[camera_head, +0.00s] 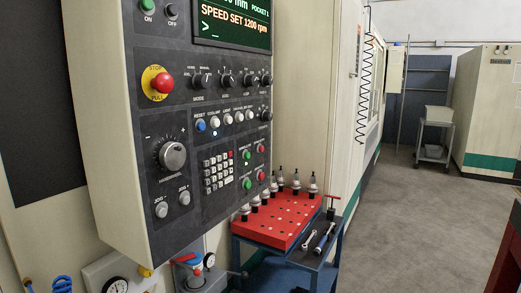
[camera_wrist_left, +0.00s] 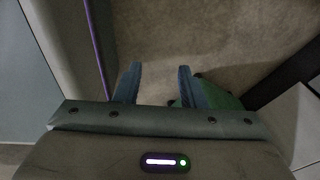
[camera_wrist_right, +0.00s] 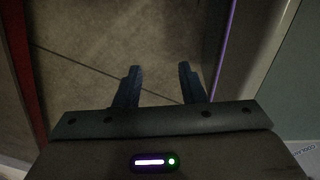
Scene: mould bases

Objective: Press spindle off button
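The machine control panel (camera_head: 206,118) fills the left half of the head view. My left gripper (camera_wrist_left: 158,85) is open and empty in the left wrist view, above the floor. My right gripper (camera_wrist_right: 159,84) is open and empty in the right wrist view, also above the floor. Neither gripper shows in the head view.
A red emergency stop (camera_head: 162,83) and a large dial (camera_head: 172,156) are on the panel's left. Below right, a red tool tray (camera_head: 279,220) holds several tool holders on a blue cart, with wrenches beside it. The aisle floor (camera_head: 400,215) on the right is clear.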

